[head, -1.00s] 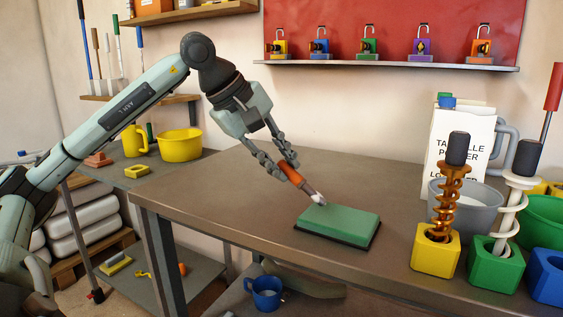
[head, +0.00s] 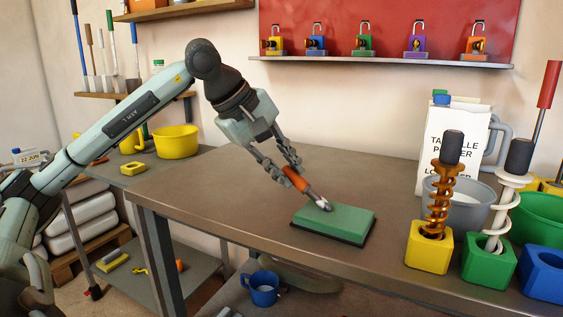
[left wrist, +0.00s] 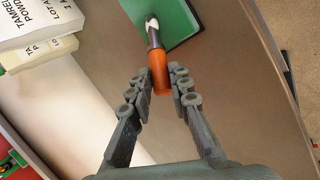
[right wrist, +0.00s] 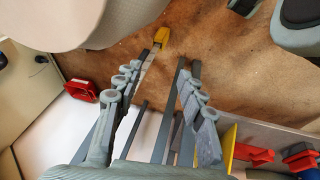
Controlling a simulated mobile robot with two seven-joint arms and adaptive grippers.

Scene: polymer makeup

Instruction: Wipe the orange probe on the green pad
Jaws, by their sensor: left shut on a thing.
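The orange probe (head: 296,180) has an orange handle and a grey metal shaft with a pale tip. My left gripper (head: 288,172) is shut on its handle and holds it tilted, tip down. The tip is at the left back part of the green pad (head: 340,221); whether it touches or hovers just above, I cannot tell. In the left wrist view the probe (left wrist: 158,68) sits between the fingers (left wrist: 160,85), with its tip over the pad (left wrist: 180,22). My right gripper (right wrist: 165,75) shows only in the right wrist view, its fingers apart with nothing between them.
The pad lies on the brown table (head: 250,200). To the right stand a yellow block (head: 428,250) and a green block (head: 488,262) with coiled tools, a grey bucket (head: 468,207) and a white powder box (head: 450,150). The table around the pad is clear.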

